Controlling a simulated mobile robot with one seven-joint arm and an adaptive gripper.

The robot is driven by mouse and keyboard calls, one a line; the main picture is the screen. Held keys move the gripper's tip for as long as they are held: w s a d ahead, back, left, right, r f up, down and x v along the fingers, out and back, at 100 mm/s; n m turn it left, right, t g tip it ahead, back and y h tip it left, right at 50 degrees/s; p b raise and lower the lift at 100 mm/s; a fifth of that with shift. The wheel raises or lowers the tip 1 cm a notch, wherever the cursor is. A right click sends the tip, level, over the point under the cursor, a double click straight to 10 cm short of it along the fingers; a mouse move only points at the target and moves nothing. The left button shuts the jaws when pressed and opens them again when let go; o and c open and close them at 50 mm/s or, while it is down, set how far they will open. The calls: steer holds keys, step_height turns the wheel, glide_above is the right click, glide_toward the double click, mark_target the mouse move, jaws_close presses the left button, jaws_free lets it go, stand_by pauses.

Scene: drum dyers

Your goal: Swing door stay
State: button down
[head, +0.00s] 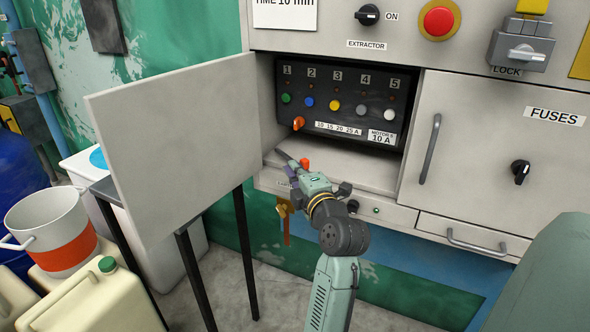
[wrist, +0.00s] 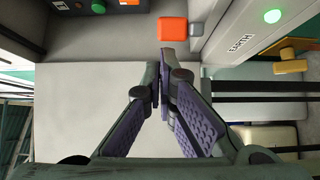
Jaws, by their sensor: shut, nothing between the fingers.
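The open door (head: 180,140) of the fuse compartment is a flat pale panel standing swung out to the left; its pale face also shows in the wrist view (wrist: 95,100). A small orange block (head: 305,163) sits at the compartment's lower front edge. In the wrist view, the orange block (wrist: 173,28) has a small grey piece beside it; I cannot tell for sure whether it is the door stay. My gripper (head: 288,169) is at the compartment's lower left, close to the block. In the wrist view, my gripper (wrist: 165,58) has its purple-padded fingers together and empty, with the tips just below the block.
The fuse panel (head: 340,105) with coloured buttons and an orange knob (head: 298,122) is inside the compartment. A closed FUSES door (head: 480,160) is at right. A bucket (head: 52,230) and jerrycan (head: 90,300) stand at lower left. Dark legs stand below the door.

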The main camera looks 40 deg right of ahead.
mark_target(309, 164)
steer(key=shift+s+d+n+y+b, duration=0.2)
steer(key=shift+d+n+y+b, duration=0.3)
steer(key=shift+b, duration=0.35)
steer(key=b, duration=0.1)
steer(key=d+y+b, duration=0.1)
steer(key=d+n+t+y+b, duration=0.1)
steer(key=b, duration=0.1)
steer(key=shift+s+d+f, duration=0.1)
steer(key=shift+s+f, duration=0.15)
steer(key=shift+s, duration=0.05)
steer(key=shift+s+d+n+y+b, duration=0.1)
steer(key=shift+d+n+y+b, duration=0.65)
steer(key=shift+b, duration=0.5)
steer(key=shift+d+r+b, duration=0.15)
steer(key=shift+d+b, duration=0.55)
steer(key=shift+d, duration=0.2)
steer(key=shift+d+r+b, duration=0.1)
steer(key=shift+d+b, duration=0.6)
steer(key=shift+d, duration=0.15)
steer(key=shift+m, duration=0.25)
steer(key=shift+a, duration=0.1)
